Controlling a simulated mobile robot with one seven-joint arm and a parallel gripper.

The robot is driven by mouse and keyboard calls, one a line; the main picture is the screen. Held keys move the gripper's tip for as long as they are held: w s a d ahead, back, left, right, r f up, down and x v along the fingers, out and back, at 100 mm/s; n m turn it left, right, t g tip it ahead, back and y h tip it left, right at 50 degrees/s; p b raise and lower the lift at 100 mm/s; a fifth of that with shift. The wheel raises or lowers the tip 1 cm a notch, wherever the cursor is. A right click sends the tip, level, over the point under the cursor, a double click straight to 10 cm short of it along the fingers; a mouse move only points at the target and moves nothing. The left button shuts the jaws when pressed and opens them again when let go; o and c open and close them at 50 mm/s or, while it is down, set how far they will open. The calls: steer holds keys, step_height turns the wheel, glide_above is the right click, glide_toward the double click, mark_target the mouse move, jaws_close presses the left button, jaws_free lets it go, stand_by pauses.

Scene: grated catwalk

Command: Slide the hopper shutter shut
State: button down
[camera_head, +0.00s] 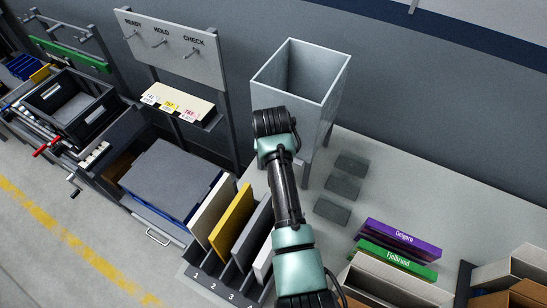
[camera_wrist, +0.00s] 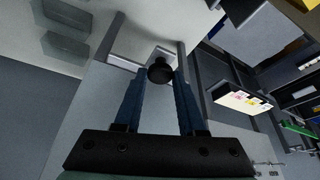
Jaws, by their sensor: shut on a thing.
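The grey, open-topped hopper (camera_head: 318,98) stands on legs against the wall in the head view. My arm reaches up to its lower front, and my wrist hides the shutter and my fingers there. In the wrist view, my gripper (camera_wrist: 160,78) has its two blue-grey fingers closed on either side of a round black knob (camera_wrist: 160,67). A pale strip (camera_wrist: 125,61) shows beside the knob under the hopper, between grey legs. It may be the shutter's edge; how far the shutter is open cannot be told.
A rack of upright panels (camera_head: 232,222) stands close left of my arm. Dark pads (camera_head: 342,186) lie on the surface right of the hopper. Purple and green boxes (camera_head: 400,238) lie further right. A board with hooks (camera_head: 170,45) stands left of the hopper.

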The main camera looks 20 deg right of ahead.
steer(key=c, duration=0.8)
jaws_free()
steer(key=shift+w+d+r, duration=0.1)
steer(key=shift+d+r, duration=0.1)
steer(key=shift+c, duration=0.2)
steer(key=o, duration=0.3)
steer(key=shift+f, duration=0.1)
steer(key=shift+o, duration=0.2)
steer(key=shift+a, duration=0.15)
steer(key=b+v, duration=0.2)
steer(key=v, duration=1.1)
